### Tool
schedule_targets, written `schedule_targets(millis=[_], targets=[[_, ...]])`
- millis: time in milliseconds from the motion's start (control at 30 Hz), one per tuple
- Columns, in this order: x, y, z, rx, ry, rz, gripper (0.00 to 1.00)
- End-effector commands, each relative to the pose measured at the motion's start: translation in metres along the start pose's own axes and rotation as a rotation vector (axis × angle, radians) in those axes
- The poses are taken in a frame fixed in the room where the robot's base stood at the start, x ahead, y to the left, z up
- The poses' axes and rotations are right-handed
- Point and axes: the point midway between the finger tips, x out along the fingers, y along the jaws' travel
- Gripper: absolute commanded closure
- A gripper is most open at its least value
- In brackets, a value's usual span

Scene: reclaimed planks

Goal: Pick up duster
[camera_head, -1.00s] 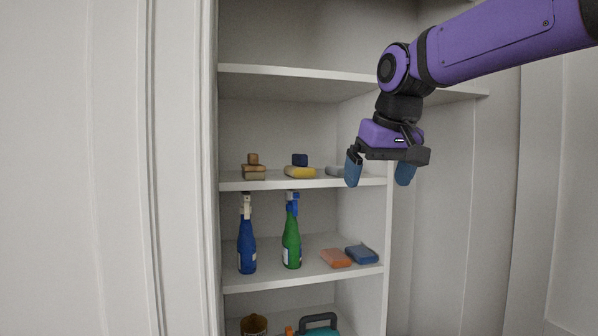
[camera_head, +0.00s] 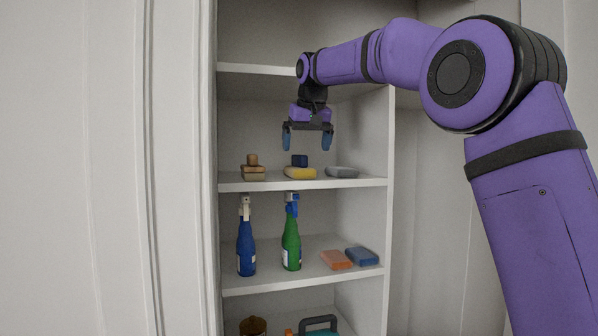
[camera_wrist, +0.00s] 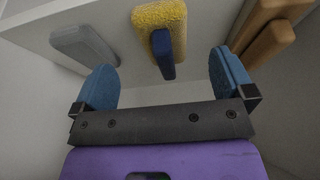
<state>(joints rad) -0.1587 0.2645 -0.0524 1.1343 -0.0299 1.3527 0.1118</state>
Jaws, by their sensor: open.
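A yellow, rough-textured block with a dark blue handle on top looks like the duster (camera_head: 300,173). It lies on the upper-middle shelf between a wooden brush and a grey block. It also shows in the wrist view (camera_wrist: 162,22), top centre, with its blue handle towards the camera. My gripper (camera_head: 307,149) is open and empty, fingers pointing down, inside the shelf bay above the duster. In the wrist view the two blue fingertips (camera_wrist: 163,68) stand apart, with the duster's handle between and beyond them. Nothing touches the fingers.
A wooden brush (camera_head: 253,170) stands left of the duster and a grey block (camera_head: 342,172) right. The shelf above (camera_head: 250,69) is close over my wrist. Below stand a blue bottle (camera_head: 246,250), a green bottle (camera_head: 291,247), an orange sponge (camera_head: 335,260) and a blue sponge (camera_head: 361,256).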

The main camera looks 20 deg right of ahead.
Motion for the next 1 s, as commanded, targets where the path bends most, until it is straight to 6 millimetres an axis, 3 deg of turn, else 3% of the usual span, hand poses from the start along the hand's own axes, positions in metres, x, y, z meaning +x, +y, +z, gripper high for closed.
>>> schedule_targets(millis=[500, 800, 867, 1000], targets=[[0.06, -0.002, 0.002, 0.0, -0.002, -0.001, 0.0], [0.064, -0.002, 0.001, 0.0, 0.0, -0.001, 0.0], [0.064, -0.002, 0.001, 0.0, 0.0, -0.001, 0.11], [0.064, -0.002, 0.001, 0.0, 0.0, -0.001, 0.44]])
